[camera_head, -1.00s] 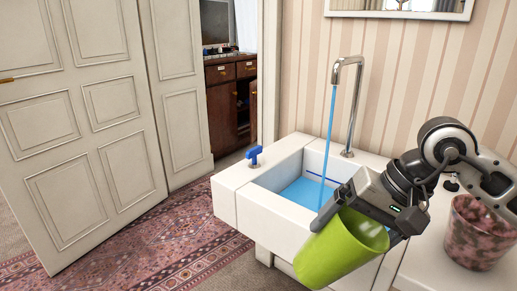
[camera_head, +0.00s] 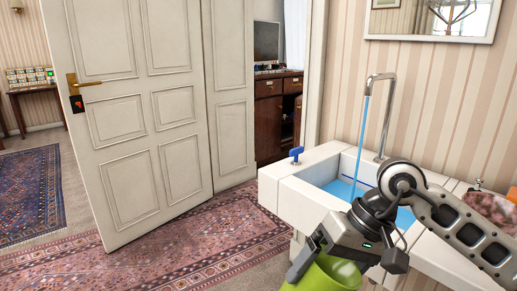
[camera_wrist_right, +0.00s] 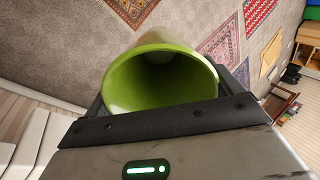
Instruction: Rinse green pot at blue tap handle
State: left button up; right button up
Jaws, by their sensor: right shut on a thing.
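The green pot (camera_head: 335,274) is in my right gripper (camera_head: 338,262), low in the head view and partly cut off by the bottom edge. The right wrist view shows the pot (camera_wrist_right: 160,80) with its open mouth toward the camera, between the two dark fingers, and it looks empty. The pot is in front of the sink, outside the basin. The blue tap handle (camera_head: 296,154) stands on the left rim of the white sink (camera_head: 285,188). A blue stream of water (camera_head: 361,150) runs from the metal tap (camera_head: 380,95) into the basin. My left gripper is not in view.
Blue water (camera_head: 345,188) lies in the basin. A pinkish patterned pot (camera_head: 492,207) stands on the counter at the right, partly behind my arm. A white door (camera_head: 135,100) stands left of the sink. Patterned rugs (camera_head: 180,240) cover open floor.

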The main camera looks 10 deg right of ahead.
aim_at(295, 153)
jog(key=u, duration=0.95)
jog(key=i, duration=1.1)
jog(key=z, duration=2.6)
